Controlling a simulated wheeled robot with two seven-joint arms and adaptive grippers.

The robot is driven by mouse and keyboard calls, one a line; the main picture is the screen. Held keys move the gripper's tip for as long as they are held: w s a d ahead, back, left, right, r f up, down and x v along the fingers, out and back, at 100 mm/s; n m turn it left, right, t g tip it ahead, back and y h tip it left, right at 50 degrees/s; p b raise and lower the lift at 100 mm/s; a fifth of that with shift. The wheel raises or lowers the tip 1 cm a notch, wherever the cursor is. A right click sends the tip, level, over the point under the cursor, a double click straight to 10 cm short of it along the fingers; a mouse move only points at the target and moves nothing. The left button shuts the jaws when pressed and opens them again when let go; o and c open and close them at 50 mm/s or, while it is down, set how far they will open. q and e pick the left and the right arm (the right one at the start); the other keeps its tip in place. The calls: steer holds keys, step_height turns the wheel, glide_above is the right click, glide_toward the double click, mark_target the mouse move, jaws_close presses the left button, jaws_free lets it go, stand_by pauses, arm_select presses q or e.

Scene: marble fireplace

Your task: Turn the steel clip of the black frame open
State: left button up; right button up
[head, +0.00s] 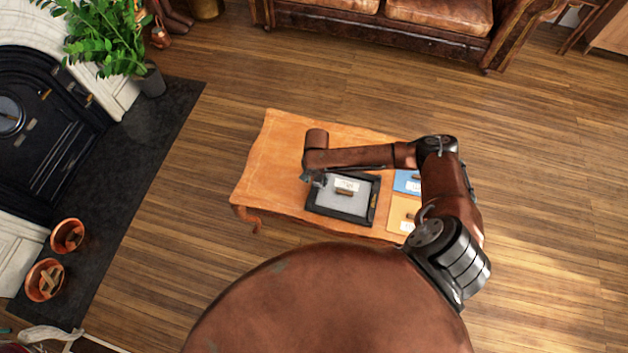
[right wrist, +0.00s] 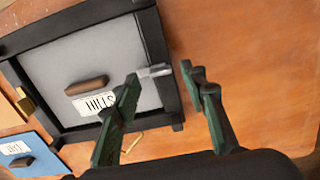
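The black frame (head: 313,206) lies on the wooden table with a grey panel inside it. The panel bears a brown handle and a white label. In the right wrist view the black frame (right wrist: 153,40) fills the upper left. The steel clip (right wrist: 155,71) lies across one frame bar, its tip over the grey panel. A brass clip (right wrist: 25,103) sits on the opposite bar. My right gripper (head: 315,181) is at the frame's left edge. In the wrist view its fingers (right wrist: 162,78) are open, one on each side of the steel clip; contact is unclear. My left gripper is not in view.
The table (head: 265,165) has free room left of the frame. A blue panel (head: 403,182) and a yellow-orange panel (head: 400,214) lie to the frame's right. A thin brass piece (right wrist: 132,143) shows by the frame. A leather sofa (head: 430,15) stands behind.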

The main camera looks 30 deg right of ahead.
steer(key=shift+f, duration=0.95)
steer(key=c, duration=0.7)
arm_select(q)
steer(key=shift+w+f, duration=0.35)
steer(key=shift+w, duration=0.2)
arm_select(e)
jaws_close()
